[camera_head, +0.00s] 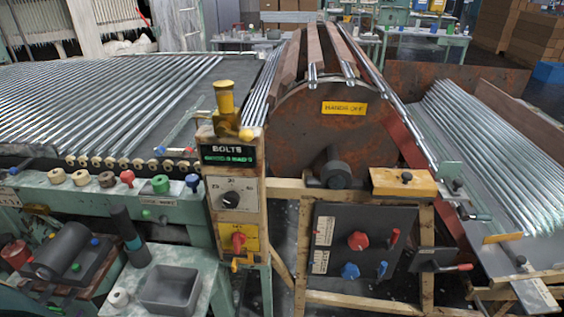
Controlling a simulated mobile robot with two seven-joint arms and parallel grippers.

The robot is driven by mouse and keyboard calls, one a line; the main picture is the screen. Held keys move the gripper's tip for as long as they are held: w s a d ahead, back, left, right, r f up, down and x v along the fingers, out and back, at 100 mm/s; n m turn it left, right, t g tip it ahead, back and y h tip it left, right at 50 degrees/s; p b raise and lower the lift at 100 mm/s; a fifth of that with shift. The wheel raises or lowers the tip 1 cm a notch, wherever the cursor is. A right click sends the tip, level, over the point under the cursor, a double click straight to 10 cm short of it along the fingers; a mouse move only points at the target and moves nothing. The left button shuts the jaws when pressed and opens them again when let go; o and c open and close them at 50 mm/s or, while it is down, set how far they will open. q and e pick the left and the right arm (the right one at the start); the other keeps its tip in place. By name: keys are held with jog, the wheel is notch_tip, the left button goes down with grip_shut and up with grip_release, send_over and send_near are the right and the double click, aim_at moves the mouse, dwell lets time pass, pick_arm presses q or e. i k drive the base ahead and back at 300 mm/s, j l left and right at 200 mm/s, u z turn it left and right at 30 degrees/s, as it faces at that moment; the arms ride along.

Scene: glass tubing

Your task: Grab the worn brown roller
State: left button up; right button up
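Several small knobs or spools line the front ledge of the left machine. The leftmost is a tan-brown spool (57,176) with a worn look, the best match for the worn brown roller, though I cannot be sure. A row of smaller tan rollers (124,163) runs along the edge just above. A large rusty brown drum (290,125) with a yellow sign stands at the centre. Neither of my grippers is in view.
Red (127,177), green (160,184) and blue (192,182) knobs sit right of the spools. A control post (232,190) rises beside them. Below, a bench holds a grey tray (170,291) and a dark upright cylinder (127,232). Glass tubes (110,95) cover the left bed.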

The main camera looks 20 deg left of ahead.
aim_at(106, 182)
jog(key=i+u, duration=0.1)
jog(key=u, duration=0.85)
